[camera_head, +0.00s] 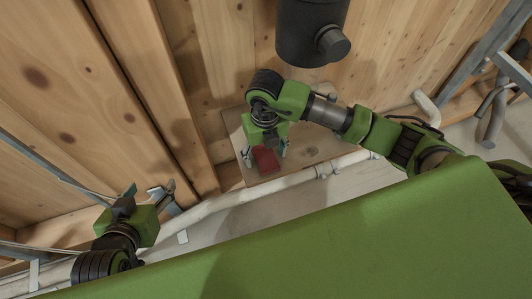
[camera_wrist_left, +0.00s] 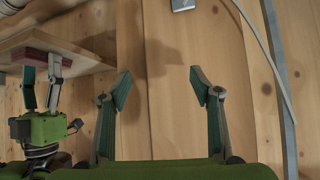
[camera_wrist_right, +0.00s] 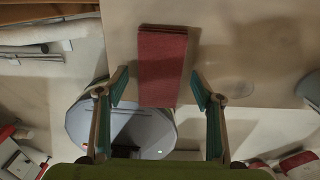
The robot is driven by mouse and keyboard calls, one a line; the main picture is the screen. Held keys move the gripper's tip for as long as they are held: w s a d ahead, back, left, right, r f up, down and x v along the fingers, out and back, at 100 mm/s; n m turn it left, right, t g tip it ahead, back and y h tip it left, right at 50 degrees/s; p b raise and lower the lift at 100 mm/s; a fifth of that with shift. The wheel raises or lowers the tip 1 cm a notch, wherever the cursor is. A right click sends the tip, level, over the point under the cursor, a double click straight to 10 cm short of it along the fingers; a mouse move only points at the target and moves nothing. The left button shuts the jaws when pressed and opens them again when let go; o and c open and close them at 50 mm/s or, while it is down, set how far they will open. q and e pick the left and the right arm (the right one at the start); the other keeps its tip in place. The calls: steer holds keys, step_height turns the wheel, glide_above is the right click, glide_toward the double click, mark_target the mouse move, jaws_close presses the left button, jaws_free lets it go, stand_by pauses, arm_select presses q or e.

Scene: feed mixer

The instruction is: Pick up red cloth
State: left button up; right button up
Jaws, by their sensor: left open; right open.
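The red cloth (camera_head: 265,160) is a folded rectangle lying on a small wooden shelf (camera_head: 310,150) against the wall. My right gripper (camera_head: 265,155) is at the shelf, its fingers either side of the cloth. In the right wrist view the red cloth (camera_wrist_right: 162,66) lies ahead of and between the open fingertips of the right gripper (camera_wrist_right: 160,85), its near end hanging at the shelf edge; I see no contact. My left gripper (camera_head: 160,190) is open and empty near the wall at the left. In the left wrist view the left gripper (camera_wrist_left: 158,88) has nothing between its fingers.
A dark cylinder (camera_head: 310,30) hangs above the shelf. A pale pipe (camera_head: 240,197) runs along the wall below the shelf. Wooden posts and metal struts stand at the left. In the right wrist view a grey rounded object (camera_wrist_right: 120,125) is below the shelf edge.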

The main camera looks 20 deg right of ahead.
steer(key=c, duration=1.3)
steer(key=shift+r, duration=0.1)
